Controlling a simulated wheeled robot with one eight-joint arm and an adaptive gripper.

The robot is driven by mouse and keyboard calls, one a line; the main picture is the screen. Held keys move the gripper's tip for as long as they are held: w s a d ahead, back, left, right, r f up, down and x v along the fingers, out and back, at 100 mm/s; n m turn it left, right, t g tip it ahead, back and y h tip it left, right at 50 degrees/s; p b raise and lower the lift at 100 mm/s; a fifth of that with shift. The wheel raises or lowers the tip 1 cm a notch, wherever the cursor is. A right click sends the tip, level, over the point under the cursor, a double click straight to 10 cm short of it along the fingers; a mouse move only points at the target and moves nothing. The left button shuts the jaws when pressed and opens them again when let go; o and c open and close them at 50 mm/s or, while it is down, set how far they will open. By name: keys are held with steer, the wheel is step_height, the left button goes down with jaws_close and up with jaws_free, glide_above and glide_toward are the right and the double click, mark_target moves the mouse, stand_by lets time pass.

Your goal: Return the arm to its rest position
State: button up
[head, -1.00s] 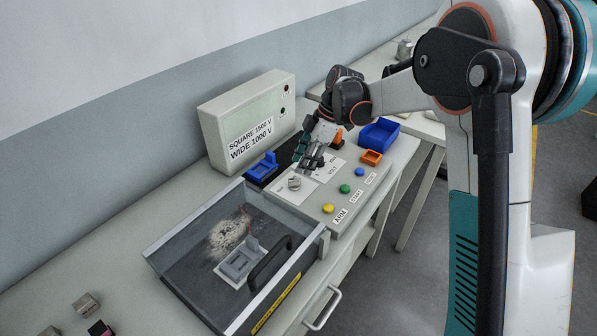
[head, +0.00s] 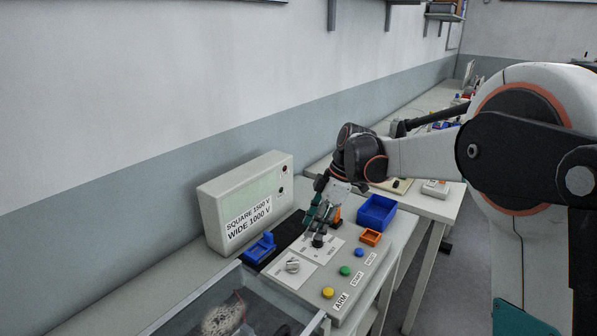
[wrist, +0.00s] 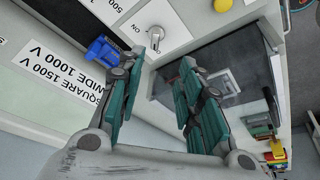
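My gripper (head: 318,236) hangs above the sloped control panel (head: 335,272), over its rear dial plate. In the wrist view my gripper (wrist: 170,52) has its green-padded fingers apart, with nothing between them. The arm is stretched out from the right, with the wrist bent down towards the panel. In the head view the fingers partly hide the rear plate, and I cannot tell their exact height above it. A grey knob (wrist: 219,4) shows beyond the fingertips in the wrist view.
A display box (head: 243,205) stands behind the panel, with a blue fixture (head: 262,247) in front of it. A clear-lidded chamber (head: 180,315) is front left. Room above is clear.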

steer(key=s+d+r+m+t+h, duration=0.1)
steer(key=s+d+r+m+t, duration=0.2)
steer(key=s, duration=0.4)
steer(key=s+d+r+m+h, duration=0.1)
steer(key=s+d+r+m, duration=0.4)
steer(key=s, duration=0.3)
steer(key=s+d+f+m+t+h, duration=0.1)
steer(key=s+d+f+m+t, duration=0.1)
steer(key=s+m, duration=0.3)
steer(key=s+d+f+m+t+h, duration=0.1)
steer(key=s+m, duration=0.4)
steer(key=s, duration=0.5)
steer(key=shift+s+d+f+t, duration=0.15)
steer(key=shift+d+f+t, duration=0.5)
steer(key=shift+d, duration=0.5)
